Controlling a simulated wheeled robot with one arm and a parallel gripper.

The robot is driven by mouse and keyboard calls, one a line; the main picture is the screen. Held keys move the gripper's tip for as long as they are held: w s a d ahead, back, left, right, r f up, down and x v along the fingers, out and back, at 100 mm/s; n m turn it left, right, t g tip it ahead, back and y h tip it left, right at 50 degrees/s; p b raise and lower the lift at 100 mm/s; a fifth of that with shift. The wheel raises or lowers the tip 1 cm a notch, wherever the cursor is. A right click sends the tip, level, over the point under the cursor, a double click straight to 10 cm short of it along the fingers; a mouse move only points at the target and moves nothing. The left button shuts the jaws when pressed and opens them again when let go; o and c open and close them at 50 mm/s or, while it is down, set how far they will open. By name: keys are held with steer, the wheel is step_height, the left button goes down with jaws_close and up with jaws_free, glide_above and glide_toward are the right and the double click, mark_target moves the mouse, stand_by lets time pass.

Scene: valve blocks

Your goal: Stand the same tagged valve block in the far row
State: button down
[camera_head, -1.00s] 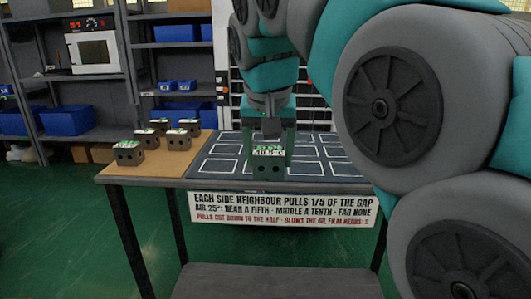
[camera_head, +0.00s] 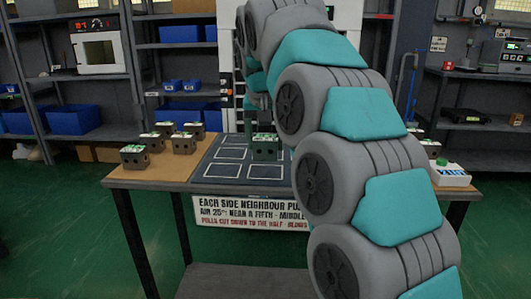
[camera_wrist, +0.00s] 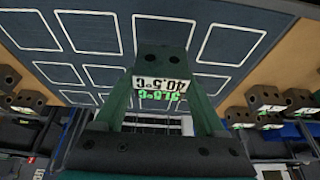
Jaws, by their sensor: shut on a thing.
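The tagged valve block (camera_head: 265,150) is a dark grey block with holes in its front face. It also shows in the wrist view (camera_wrist: 163,58), where its white label reads 40.5°C with a green line beside it. My gripper (camera_wrist: 160,88) is shut on it, one green finger on each side. The block is over the dark mat (camera_head: 205,177) with white outlined cells; I cannot tell whether it touches the mat. In the head view my arm hides the mat's right part, including much of the far row. Several cells around the block look empty in the wrist view.
Several similar blocks stand on the brown board (camera_head: 135,176) at left. More blocks show at the right, near a white box with a green top (camera_head: 450,174). A sign (camera_head: 235,211) hangs on the table's front edge, partly behind my arm. Shelves stand behind.

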mark_target(266, 154)
steer(key=shift+f, duration=1.7)
steer(key=shift+f, duration=0.1)
jaws_free()
steer(key=v, duration=0.8)
steer(key=shift+r, duration=0.3)
steer(key=shift+p+v, duration=0.7)
steer(key=shift+v, duration=1.1)
steer(key=shift+s+d+f, duration=0.1)
